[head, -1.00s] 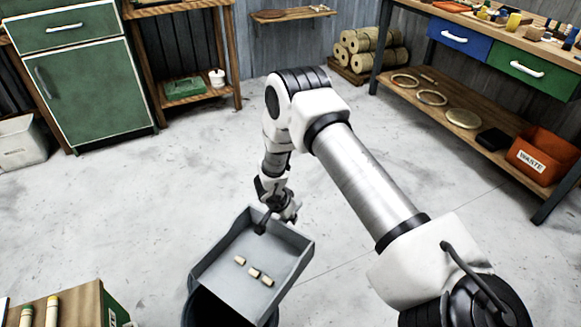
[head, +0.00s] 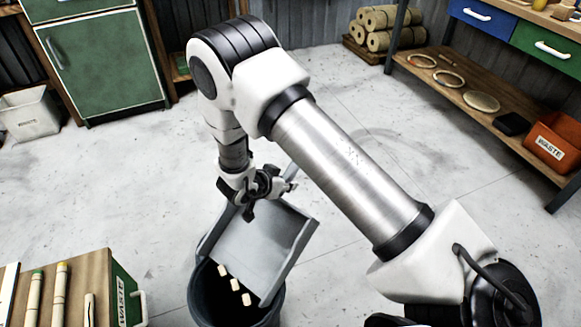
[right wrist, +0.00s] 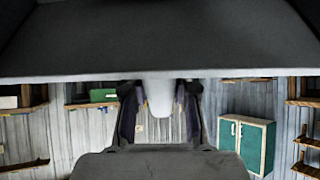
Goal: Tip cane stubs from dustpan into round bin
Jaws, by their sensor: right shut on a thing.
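The grey dustpan (head: 262,243) is tilted steeply over the round dark bin (head: 275,314) in the head view, its open lip down at the bin's mouth. Three pale cane stubs (head: 235,285) show at the lip against the dark opening; I cannot tell whether they still touch the pan or are falling. My right gripper (head: 264,188) is at the pan's upper end. In the right wrist view its fingers (right wrist: 160,112) are shut on the pan's pale handle (right wrist: 160,88), and the pan's grey underside or wall fills the top. My left gripper is not in view.
A wooden-topped bench (head: 85,270) with canes and a green waste box (head: 127,295) stands at lower left. A shelf at right holds rings and an orange waste bin (head: 553,142). A white bin (head: 30,115) stands at far left. The floor between is clear.

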